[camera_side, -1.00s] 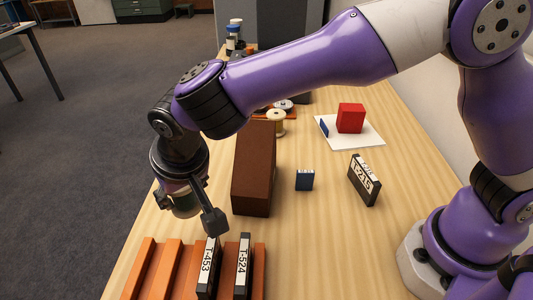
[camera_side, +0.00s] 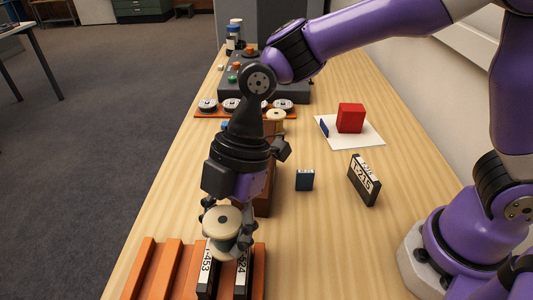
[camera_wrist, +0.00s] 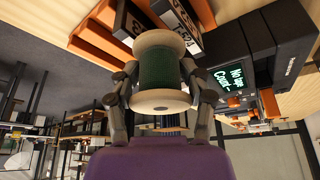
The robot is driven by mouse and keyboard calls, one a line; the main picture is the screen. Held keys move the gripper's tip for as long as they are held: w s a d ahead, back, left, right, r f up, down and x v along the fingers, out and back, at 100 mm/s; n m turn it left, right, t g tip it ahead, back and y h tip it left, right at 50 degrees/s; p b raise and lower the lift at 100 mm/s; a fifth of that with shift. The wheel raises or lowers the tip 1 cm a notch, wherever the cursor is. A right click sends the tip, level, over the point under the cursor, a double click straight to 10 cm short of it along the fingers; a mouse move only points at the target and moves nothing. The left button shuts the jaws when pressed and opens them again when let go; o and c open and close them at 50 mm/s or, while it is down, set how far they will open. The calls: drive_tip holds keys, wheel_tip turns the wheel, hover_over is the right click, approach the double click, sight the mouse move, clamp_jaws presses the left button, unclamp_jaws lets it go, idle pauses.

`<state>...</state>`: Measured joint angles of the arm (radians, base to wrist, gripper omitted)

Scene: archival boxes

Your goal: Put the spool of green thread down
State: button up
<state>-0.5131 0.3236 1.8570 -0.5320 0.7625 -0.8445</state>
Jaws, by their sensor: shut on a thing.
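The spool of green thread (camera_side: 222,222) has pale flanges and is tilted in the side view, one flange facing the camera. My gripper (camera_side: 226,234) is shut on it, a finger on either side. In the wrist view the spool (camera_wrist: 160,68) shows its green winding between the two fingers of my gripper (camera_wrist: 163,98). In the side view it overlaps the tops of the cassettes T-453 (camera_side: 206,270) and T-524 (camera_side: 243,272); I cannot tell the exact gap.
An orange slotted rack (camera_side: 140,270) holds the cassettes. A brown box (camera_side: 265,195) stands behind my gripper, partly hidden. Bare table lies between.

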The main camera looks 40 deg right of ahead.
drive_tip(key=s+n+g, duration=0.1)
drive_tip(key=n, duration=0.2)
drive_tip(key=s+d+n+g+h, duration=0.1)
drive_tip(key=s+n, duration=0.1)
drive_tip(key=n, duration=0.1)
drive_tip(key=s+d+n+g+h, duration=0.1)
drive_tip(key=n, duration=0.3)
drive_tip(key=shift+s+d, duration=0.1)
drive_tip(key=shift+s, duration=0.2)
drive_tip(key=s+d+n+h, duration=0.2)
drive_tip(key=s+d+n, duration=0.4)
drive_tip(key=s+d, duration=0.1)
drive_tip(key=shift+g, duration=0.3)
wheel_tip(320, 180, down, 7)
drive_tip(key=shift+w+f, duration=0.1)
drive_tip(key=shift+f, duration=0.45)
drive_tip(key=shift+f, duration=0.1)
drive_tip(key=o, duration=1.2)
